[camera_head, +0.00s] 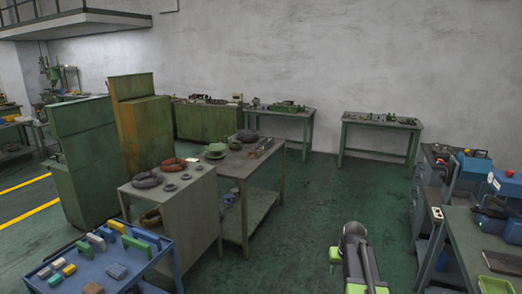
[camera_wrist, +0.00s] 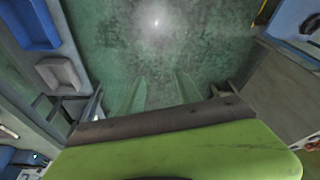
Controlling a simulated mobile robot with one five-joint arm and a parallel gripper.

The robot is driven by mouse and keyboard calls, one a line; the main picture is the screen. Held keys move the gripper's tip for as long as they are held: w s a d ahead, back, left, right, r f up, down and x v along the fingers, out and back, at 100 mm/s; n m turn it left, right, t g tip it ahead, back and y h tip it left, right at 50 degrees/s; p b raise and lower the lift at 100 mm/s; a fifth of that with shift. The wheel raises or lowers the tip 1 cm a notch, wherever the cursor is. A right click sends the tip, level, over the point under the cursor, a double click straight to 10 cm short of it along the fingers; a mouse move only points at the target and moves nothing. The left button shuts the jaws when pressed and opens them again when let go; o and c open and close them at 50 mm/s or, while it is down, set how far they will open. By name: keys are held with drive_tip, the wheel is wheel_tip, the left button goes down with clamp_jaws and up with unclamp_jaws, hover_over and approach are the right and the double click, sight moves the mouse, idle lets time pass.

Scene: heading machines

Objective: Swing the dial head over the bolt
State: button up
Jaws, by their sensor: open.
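I cannot pick out the dial head or the bolt in either view. Small fixtures stand on the back right bench (camera_head: 382,120) and on the back middle bench (camera_head: 280,110), too small to tell apart. My gripper (camera_wrist: 160,92) is open and empty in the wrist view, its two fingers spread over bare green floor. In the head view my arm is at the bottom, right of centre, over the floor and well short of the back benches.
A blue cart (camera_head: 75,275) with coloured blocks is at front left. A grey table (camera_head: 180,200) holds coils and rings. Green cabinets (camera_head: 90,160) stand behind it. A workbench (camera_head: 465,230) is at right. The green floor (camera_head: 310,200) between is clear.

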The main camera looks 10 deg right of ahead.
drive_tip(key=s+a+f+n+b, duration=0.2)
drive_tip(key=a+f+b, duration=0.15)
drive_tip(key=a, duration=1.25)
drive_tip(key=s+a+f+g, duration=0.2)
drive_tip(key=s+a+g, duration=0.1)
drive_tip(key=s+a, duration=0.5)
drive_tip(key=s, duration=0.2)
drive_tip(key=shift+s+a+n+y, duration=0.15)
drive_tip(key=shift+s+n+y, duration=0.25)
drive_tip(key=shift+c, duration=0.4)
